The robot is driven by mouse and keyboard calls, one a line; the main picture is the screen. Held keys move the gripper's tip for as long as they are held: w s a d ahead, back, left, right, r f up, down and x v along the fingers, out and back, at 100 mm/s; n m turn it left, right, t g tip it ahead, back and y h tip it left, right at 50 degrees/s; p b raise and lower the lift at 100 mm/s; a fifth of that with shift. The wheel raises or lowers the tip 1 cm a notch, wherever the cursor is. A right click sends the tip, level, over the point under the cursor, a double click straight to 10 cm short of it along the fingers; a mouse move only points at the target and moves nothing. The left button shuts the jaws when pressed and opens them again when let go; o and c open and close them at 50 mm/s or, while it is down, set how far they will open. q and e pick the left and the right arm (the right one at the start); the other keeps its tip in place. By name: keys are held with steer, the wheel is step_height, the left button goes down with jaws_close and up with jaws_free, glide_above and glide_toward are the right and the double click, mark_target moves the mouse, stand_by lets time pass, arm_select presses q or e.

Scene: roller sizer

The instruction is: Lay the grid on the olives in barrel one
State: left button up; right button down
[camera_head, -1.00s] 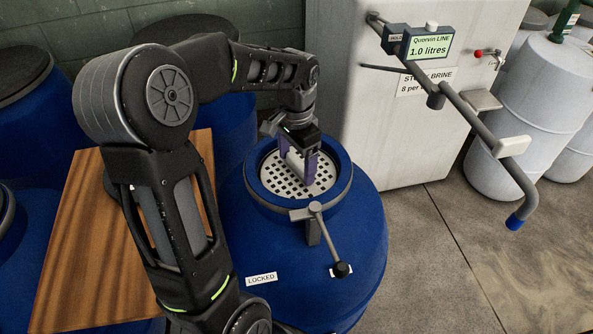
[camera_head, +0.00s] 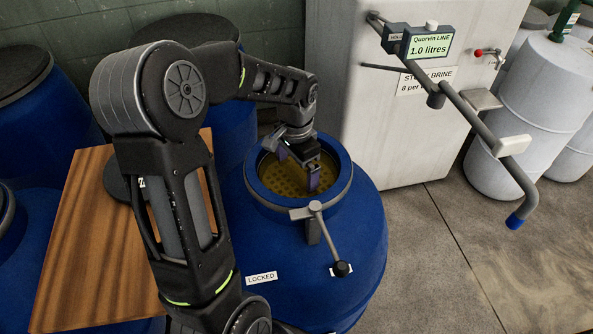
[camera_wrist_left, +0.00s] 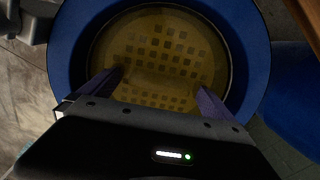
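The open blue barrel (camera_head: 357,240) stands in the middle of the head view. The round perforated grid (camera_head: 279,187) lies inside its mouth under yellow-brown liquid. Its square holes also show through the liquid in the left wrist view (camera_wrist_left: 165,45), where it looks roughly level. I cannot make out any olives. My left gripper (camera_head: 298,172) reaches into the barrel's mouth over the grid. Its two purple fingers stand wide apart in the left wrist view (camera_wrist_left: 158,88), with nothing clearly held between them. My right gripper is not in view.
A clamp ring with a lever (camera_head: 327,240) sits on the barrel's front rim. A wooden board (camera_head: 85,240) lies at left with a dark round lid (camera_head: 121,178). A brine dispenser with a grey pipe (camera_head: 465,108) stands at right. The floor at right is clear.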

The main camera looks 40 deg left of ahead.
mark_target(296, 174)
arm_select(q)
step_height(296, 174, up, 12)
steer(key=shift+r, duration=0.2)
stand_by(0.5)
steer(key=shift+f, duration=0.1)
stand_by(0.8)
